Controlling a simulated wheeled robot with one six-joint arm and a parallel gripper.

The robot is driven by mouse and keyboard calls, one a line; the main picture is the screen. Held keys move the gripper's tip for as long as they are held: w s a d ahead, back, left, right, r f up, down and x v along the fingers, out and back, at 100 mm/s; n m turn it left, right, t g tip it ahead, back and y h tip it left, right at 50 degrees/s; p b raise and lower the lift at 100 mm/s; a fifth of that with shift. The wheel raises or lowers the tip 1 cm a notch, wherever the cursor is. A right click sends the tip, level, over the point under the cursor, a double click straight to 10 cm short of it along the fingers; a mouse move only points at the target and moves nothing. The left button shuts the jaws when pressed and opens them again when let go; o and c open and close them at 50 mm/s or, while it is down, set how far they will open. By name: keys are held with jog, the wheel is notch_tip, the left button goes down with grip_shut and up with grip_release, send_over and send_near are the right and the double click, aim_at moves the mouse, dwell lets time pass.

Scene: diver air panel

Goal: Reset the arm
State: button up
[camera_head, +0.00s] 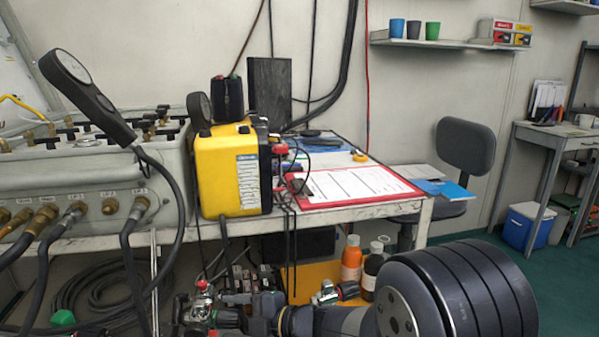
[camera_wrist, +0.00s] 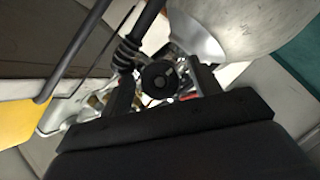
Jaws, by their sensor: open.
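My gripper (camera_wrist: 163,82) shows in the wrist view with its two dark fingers apart. Between and beyond the fingers is a round black knob-like part (camera_wrist: 159,79), with metal fittings around it. I cannot tell whether the fingers touch it, and nothing is clearly held. A large pale metal rounded surface (camera_wrist: 240,25) fills the upper right of that view, close to the right finger. In the head view my arm reaches in at the lower right, low in front of the table. Its far end lies among valves and hoses at the bottom, and the fingers are not clear there.
A grey panel (camera_head: 75,232) with hoses stands at the left. A yellow case (camera_head: 228,172) and a red clipboard (camera_head: 350,186) are on the table (camera_head: 400,208). An orange bottle (camera_head: 351,262) and dark bottle (camera_head: 372,268) stand beneath, near my arm.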

jog(key=m+p, duration=0.1)
jog(key=p, duration=0.1)
jog(key=m+g+p, duration=0.1)
jog(key=p, duration=0.2)
jog(key=shift+r+g+h, duration=0.3)
jog(key=m+g+p, duration=0.1)
jog(key=m+p, duration=0.1)
jog(key=p, duration=0.1)
jog(key=shift+w, duration=0.1)
jog(key=m+g+p, duration=0.2)
jog(key=m, duration=0.1)
jog(key=shift+f, duration=0.25)
jog(key=shift+m+g, duration=1)
jog(key=shift+m, duration=0.2)
jog(key=shift+w+d, duration=0.1)
